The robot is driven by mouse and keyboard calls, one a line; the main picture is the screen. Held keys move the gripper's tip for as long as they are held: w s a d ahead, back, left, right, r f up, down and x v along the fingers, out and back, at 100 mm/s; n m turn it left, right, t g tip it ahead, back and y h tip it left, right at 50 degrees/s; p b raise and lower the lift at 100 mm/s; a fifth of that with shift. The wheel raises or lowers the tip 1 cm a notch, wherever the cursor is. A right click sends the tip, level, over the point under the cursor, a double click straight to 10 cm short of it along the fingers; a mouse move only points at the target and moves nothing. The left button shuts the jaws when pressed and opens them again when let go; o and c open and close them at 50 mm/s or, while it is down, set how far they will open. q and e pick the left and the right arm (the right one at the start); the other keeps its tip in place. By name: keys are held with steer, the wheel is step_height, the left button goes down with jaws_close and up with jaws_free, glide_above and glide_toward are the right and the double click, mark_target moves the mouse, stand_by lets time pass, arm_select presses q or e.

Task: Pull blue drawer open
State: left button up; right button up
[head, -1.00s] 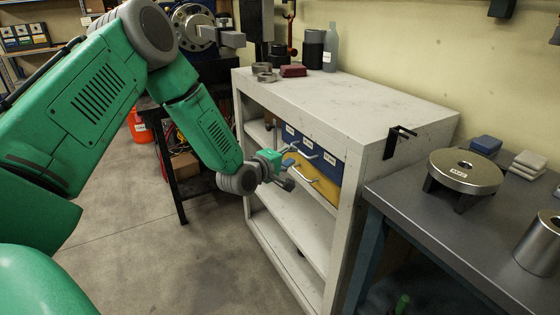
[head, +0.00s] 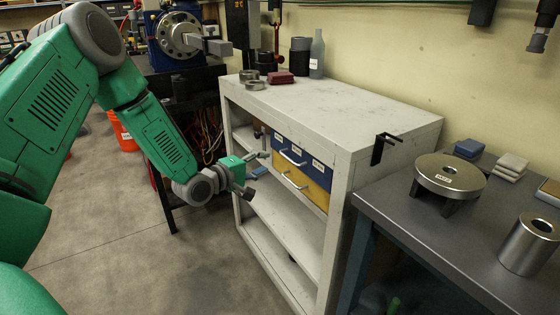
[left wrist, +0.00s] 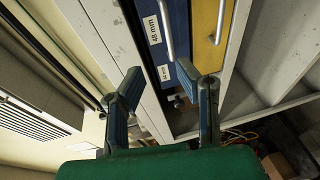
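The blue drawer (head: 320,174) has white labels and a light bar handle (head: 293,158). It sits in the upper part of the pale cabinet and looks shut, its front about level with the cabinet's face. My left gripper (head: 257,174) is in front of the cabinet, left of the drawer and apart from its handle. In the left wrist view its two fingers (left wrist: 168,90) are spread with nothing between them. The blue drawer (left wrist: 178,45) and its handle (left wrist: 165,25) lie beyond the fingertips there. My right gripper is not in view.
A yellow drawer (head: 316,196) with its own handle is directly below the blue one. The pale cabinet (head: 340,108) has open shelves beneath. A grey bench (head: 398,205) stands close on the right. The floor (head: 110,235) in front is clear.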

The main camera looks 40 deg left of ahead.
mark_target(288, 159)
arm_select(q)
steer(key=w+f+h, duration=0.1)
steer(key=w, duration=0.2)
steer(key=w+d+f+m+g+h+b, duration=0.1)
steer(key=w, duration=0.3)
steer(key=w+f+m+h+b, duration=0.1)
steer(key=w, duration=0.2)
steer(key=shift+w+d+f+g, duration=0.2)
steer(key=shift+w+d+g, duration=0.1)
steer(key=shift+d, duration=0.1)
steer(key=shift+r, duration=0.1)
jaws_close()
